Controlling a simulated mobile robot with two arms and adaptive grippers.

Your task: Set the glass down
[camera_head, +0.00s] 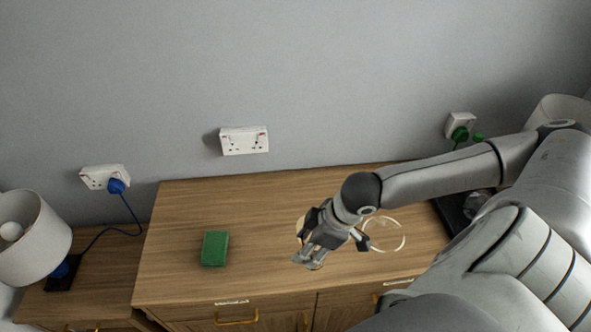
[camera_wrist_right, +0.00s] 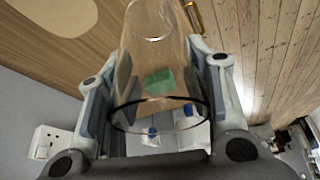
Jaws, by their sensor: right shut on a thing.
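My right gripper (camera_head: 332,246) is over the wooden cabinet top, shut on a clear drinking glass (camera_wrist_right: 135,65). In the right wrist view the glass sits between the two finger pads, with its dark-edged rim towards the palm. In the head view the fingers hide most of the glass, and only pale edges show. I cannot tell whether the glass touches the wood. A pale round ring or disc (camera_head: 384,234) lies on the cabinet top (camera_head: 270,200) just right of the gripper. My left gripper is not in view.
A green box (camera_head: 215,248) stands left of the gripper, with bare wood between. A black object (camera_head: 455,214) is at the right end, partly behind my arm. A white lamp (camera_head: 32,238) stands on a lower unit at left. Wall sockets (camera_head: 244,140) line the back wall.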

